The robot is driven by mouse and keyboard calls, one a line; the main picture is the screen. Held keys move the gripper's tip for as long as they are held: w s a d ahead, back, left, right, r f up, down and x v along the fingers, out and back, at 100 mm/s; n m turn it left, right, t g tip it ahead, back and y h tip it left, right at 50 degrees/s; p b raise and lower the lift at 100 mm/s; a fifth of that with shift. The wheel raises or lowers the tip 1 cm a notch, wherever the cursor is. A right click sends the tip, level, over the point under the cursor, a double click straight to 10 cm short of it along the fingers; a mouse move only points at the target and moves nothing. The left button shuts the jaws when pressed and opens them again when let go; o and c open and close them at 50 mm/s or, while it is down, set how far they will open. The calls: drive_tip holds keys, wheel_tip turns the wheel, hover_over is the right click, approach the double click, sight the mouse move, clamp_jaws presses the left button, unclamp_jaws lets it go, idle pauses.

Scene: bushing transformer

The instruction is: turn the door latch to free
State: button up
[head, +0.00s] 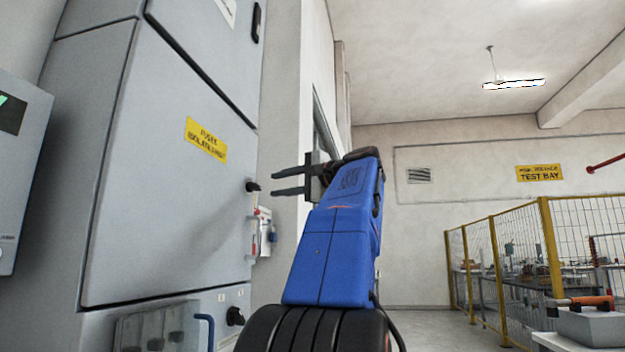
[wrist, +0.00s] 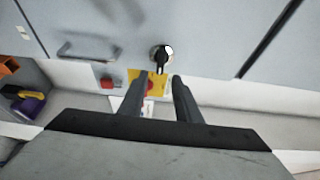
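The door latch (head: 253,186) is a small black handle at the right edge of the grey cabinet door (head: 150,170) in the head view. In the wrist view a black handle on a round pale base (wrist: 161,54), which looks like this latch, is just beyond the fingertips. Its handle points down in that picture. My gripper (head: 275,183) is open and empty, to the right of the latch in the head view. In the wrist view my gripper (wrist: 159,76) has its two dark fingers apart, with the latch roughly centred ahead of the gap. No contact shows.
A lower black knob (head: 235,316) and a blue handle (head: 205,330) are on the cabinet's lower part. Red and white items (head: 264,232) hang just behind the latch. A yellow mesh fence (head: 490,265) stands at right. Floor (head: 430,325) between is open.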

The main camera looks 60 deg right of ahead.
drive_tip(key=s, duration=1.1)
idle(0.6)
